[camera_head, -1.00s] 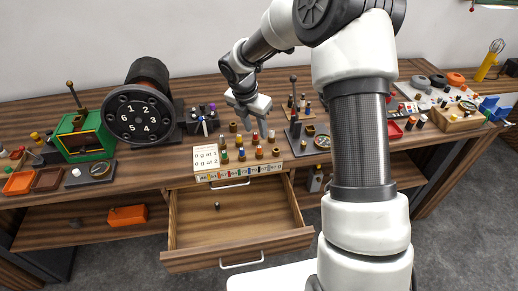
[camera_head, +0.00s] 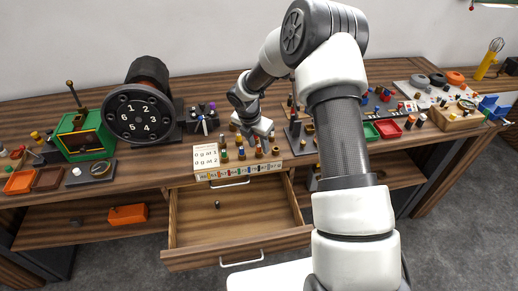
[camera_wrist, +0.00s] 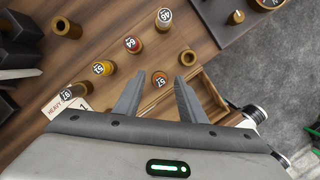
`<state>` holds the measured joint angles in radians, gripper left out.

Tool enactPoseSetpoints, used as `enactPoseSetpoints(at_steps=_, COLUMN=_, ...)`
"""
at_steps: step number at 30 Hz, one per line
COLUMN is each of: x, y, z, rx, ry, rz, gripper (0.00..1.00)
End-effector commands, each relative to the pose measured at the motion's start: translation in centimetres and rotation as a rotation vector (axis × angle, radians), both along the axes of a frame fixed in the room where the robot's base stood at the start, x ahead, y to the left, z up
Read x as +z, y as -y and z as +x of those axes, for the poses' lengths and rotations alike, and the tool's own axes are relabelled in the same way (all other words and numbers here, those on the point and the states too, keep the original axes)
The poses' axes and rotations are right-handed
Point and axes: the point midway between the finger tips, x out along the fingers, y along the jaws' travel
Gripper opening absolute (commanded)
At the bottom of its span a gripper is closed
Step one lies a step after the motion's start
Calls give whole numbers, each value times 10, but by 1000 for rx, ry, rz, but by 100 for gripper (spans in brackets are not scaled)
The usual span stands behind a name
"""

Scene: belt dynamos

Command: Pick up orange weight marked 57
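The orange-brown weight marked 57 (camera_wrist: 158,81) stands upright on the wooden rack, its label facing up in the wrist view. My gripper (camera_wrist: 159,76) is open, with one finger on each side of this weight in that picture. I cannot tell whether the fingertips are around it or still above it. In the head view my gripper (camera_head: 255,141) is low over the row of weights and partly hides them.
Close by stand weights marked 64 (camera_wrist: 132,43) and 52 (camera_wrist: 102,68), and another labelled weight (camera_wrist: 164,18). An empty-looking brown cup (camera_wrist: 187,57) is near the right finger. An open drawer (camera_head: 235,225) juts out below the rack.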

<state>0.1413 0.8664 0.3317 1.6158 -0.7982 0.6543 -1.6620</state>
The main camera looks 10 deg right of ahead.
Motion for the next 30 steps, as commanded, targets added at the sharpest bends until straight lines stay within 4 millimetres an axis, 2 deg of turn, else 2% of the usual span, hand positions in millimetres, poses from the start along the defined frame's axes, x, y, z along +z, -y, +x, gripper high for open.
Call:
enactPoseSetpoints(at_steps=1, x=0, y=0, z=0, rx=0, ry=0, rz=0, gripper=37)
enactPoseSetpoints(at_steps=6, x=0, y=0, z=0, rx=0, ry=0, rz=0, gripper=8)
enactPoseSetpoints(at_steps=8, x=0, y=0, z=0, rx=0, ry=0, rz=0, gripper=0)
enactPoseSetpoints(at_steps=15, x=1, y=0, z=0, rx=0, ry=0, rz=0, gripper=0)
enactPoseSetpoints(at_steps=19, x=9, y=0, z=0, rx=0, ry=1, rz=-1, gripper=0)
enactPoseSetpoints(at_steps=30, x=79, y=0, z=1, rx=0, ry=3, rz=0, gripper=0)
